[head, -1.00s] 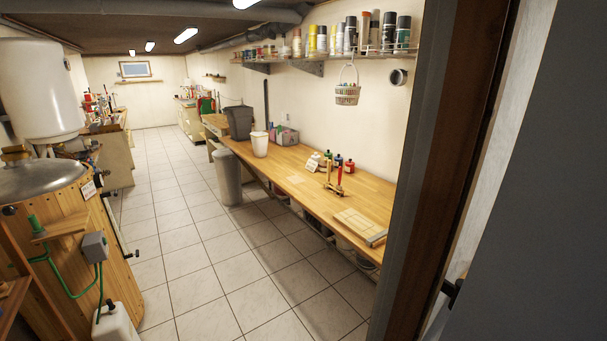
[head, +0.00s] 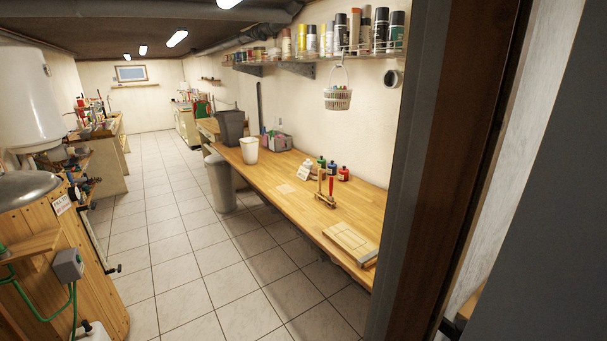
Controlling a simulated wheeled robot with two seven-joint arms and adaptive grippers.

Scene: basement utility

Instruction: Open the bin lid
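A grey cylindrical bin (head: 220,184) stands upright on the tiled floor, against the front edge of the long wooden workbench, left of the picture's middle. It is some way ahead of me. Its top is partly under the bench edge and small in view, so I cannot tell how its lid sits. A dark grey open-topped bin (head: 230,128) and a white bucket (head: 249,151) stand on the bench above it. Neither of my grippers is in view.
A door frame (head: 432,170) is close on my right. The workbench (head: 290,210) runs along the right wall. A wood-clad tank (head: 75,255) stands at the left, with a green hose. Clear tiled floor (head: 180,240) lies between them.

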